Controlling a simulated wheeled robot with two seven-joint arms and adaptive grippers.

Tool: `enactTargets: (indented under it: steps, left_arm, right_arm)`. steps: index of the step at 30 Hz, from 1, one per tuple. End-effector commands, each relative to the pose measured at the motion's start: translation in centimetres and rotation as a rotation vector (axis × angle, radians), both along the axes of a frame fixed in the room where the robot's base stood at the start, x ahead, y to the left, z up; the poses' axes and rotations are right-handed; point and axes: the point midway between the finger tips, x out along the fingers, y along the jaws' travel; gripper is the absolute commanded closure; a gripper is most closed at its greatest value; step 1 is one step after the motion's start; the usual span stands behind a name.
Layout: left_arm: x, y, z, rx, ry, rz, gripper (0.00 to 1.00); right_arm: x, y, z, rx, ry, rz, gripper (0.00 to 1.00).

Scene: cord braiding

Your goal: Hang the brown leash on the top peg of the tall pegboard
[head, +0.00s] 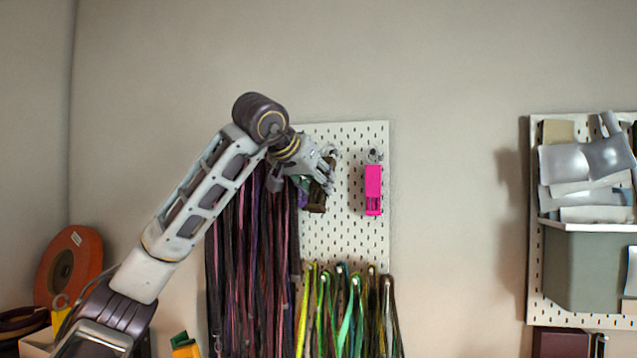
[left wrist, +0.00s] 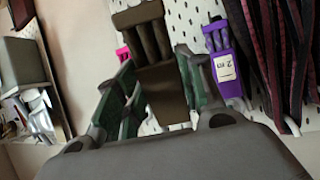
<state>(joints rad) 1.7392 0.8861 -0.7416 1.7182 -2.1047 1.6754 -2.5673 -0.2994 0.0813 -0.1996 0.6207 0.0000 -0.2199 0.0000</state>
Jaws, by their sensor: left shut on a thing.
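The brown leash (head: 318,197), a flat folded bundle, is at the upper middle of the tall pegboard (head: 340,240) in the head view. My left gripper (head: 314,181) is shut on it. In the left wrist view the brown leash (left wrist: 158,75) stands between the green-padded fingers, with the pegboard behind it. I cannot tell whether the leash touches the board or a peg; the gripper hides the spot behind it. A pink leash (head: 373,190) hangs from a peg at the upper right of the board. My right gripper is not in view.
A purple labelled leash (left wrist: 228,70) is close beside the brown one in the left wrist view. Dark and pink cords (head: 245,270) hang at the board's left. Bright cords (head: 350,310) hang lower down. A second pegboard with a grey bin (head: 585,265) is far right.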

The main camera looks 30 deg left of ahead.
Motion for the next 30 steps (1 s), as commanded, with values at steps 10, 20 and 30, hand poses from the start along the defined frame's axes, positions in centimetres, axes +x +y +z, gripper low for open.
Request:
enactTargets:
  steps: [10,20,30]
  left_arm:
    - [-0.07,0.08,-0.31,0.002,-0.132,-0.015,0.89]
    - [-0.08,0.05,-0.20,0.001,-0.258,-0.020,0.89]
    - [-0.08,0.03,-0.14,0.001,-0.269,-0.021,0.89]
  right_arm:
    - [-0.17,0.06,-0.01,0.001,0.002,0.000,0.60]
    - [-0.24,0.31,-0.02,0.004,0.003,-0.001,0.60]
    - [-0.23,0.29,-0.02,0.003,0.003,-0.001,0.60]
